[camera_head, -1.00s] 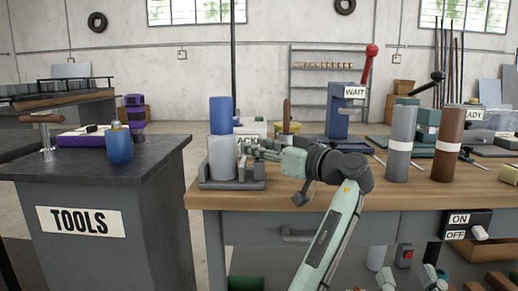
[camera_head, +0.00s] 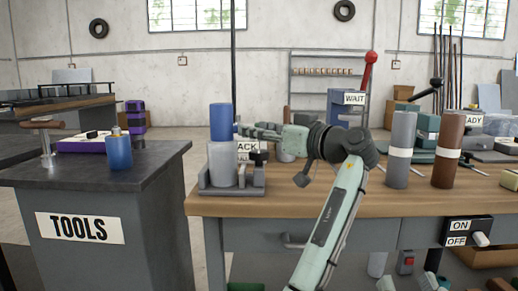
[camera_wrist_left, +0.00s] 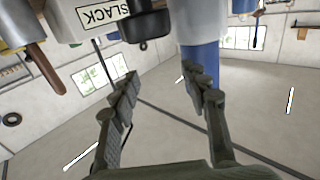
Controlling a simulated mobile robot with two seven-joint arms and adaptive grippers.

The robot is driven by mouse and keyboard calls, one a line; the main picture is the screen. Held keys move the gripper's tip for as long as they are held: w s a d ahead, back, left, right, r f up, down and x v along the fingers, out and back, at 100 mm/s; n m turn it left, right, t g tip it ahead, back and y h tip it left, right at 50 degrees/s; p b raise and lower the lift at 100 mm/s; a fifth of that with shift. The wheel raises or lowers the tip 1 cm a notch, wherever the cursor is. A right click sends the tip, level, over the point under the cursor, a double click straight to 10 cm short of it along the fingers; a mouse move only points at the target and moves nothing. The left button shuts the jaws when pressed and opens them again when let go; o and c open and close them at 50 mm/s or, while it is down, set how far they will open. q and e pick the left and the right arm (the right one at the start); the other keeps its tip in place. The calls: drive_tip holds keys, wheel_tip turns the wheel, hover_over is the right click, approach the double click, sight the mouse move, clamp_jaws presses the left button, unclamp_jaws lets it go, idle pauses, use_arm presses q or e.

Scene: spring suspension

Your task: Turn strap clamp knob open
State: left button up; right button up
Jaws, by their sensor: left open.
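A grey stand (camera_head: 232,188) on the workbench holds an upright grey cylinder (camera_head: 222,163) with a blue cylinder (camera_head: 220,120) above it. To its right is a label ending in "ACK" (camera_head: 247,149), partly hidden. The left wrist view shows it as SLACK (camera_wrist_left: 103,12), with a dark round knob (camera_wrist_left: 148,24) beside it. My left gripper (camera_head: 241,132) is just right of the blue cylinder, above the label. In the left wrist view my left gripper (camera_wrist_left: 160,78) is open and empty; the blue cylinder (camera_wrist_left: 203,62) shows behind one finger, and the knob lies beyond the fingertips. My right gripper is not in view.
The workbench (camera_head: 300,205) also carries a grey cylinder (camera_head: 402,125) and a brown cylinder (camera_head: 447,165) on the right. A red-knobbed lever (camera_head: 369,60) with a WAIT label (camera_head: 354,99) stands behind. A TOOLS cabinet (camera_head: 80,224) stands to the left, across a gap.

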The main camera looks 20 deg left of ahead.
sight(259, 151)
use_arm(q)
wheel_tip(259, 151, up, 5)
drive_tip(key=shift+f, duration=0.2)
idle(0.3)
